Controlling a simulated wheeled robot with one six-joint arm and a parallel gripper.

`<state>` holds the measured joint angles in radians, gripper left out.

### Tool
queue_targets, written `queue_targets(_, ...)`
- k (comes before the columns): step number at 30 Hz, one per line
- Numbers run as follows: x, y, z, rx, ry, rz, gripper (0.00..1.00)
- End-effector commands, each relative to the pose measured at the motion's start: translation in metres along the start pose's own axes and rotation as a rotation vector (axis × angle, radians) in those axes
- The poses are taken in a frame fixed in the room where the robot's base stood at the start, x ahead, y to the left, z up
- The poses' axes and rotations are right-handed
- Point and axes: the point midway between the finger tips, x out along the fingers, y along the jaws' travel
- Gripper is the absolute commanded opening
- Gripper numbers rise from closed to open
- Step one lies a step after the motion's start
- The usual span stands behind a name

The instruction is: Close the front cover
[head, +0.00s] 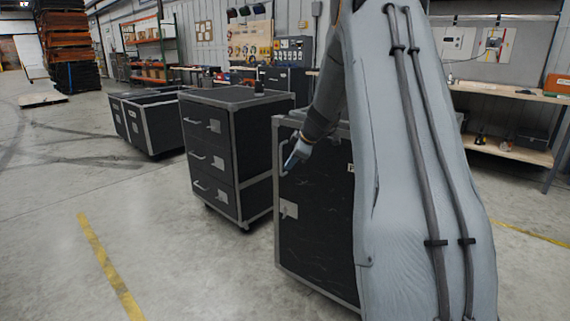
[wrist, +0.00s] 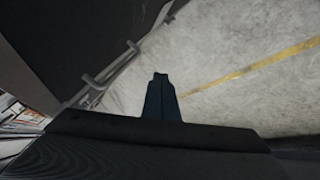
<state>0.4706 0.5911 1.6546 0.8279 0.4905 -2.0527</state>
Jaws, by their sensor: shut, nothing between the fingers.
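The black case at centre right in the head view has a dark front cover (head: 315,230) with a metal latch plate (head: 289,209) and a bar handle (head: 281,165). My arm hides the case's right part, and I cannot tell whether the cover sits flush. My gripper (head: 288,168) is at the upper left of this cover, by the handle. In the wrist view, my gripper (wrist: 160,76) is shut and empty, pointing down along the dark panel (wrist: 75,30). A bar handle (wrist: 95,86) is just left of the fingers; contact is unclear.
A black drawer case (head: 208,150) stands close on the left, with an open-topped black bin (head: 150,120) beyond it. Clear concrete floor (head: 190,255) with a yellow line (head: 110,268) lies in front. Workbenches (head: 510,92) stand behind on the right.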

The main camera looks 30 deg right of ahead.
Motion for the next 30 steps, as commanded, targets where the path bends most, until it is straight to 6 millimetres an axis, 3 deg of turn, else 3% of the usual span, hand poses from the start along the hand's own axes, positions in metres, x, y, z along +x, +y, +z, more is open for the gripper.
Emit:
queue_targets(5, 0.012, 0.004, 0.006, -0.006, -0.003, 0.005, 0.00)
queue_targets(20, 0.101, 0.003, 0.005, -0.006, -0.002, 0.003, 0.00)
queue_targets(30, 0.116, 0.036, 0.005, -0.006, -0.002, 0.006, 0.00)
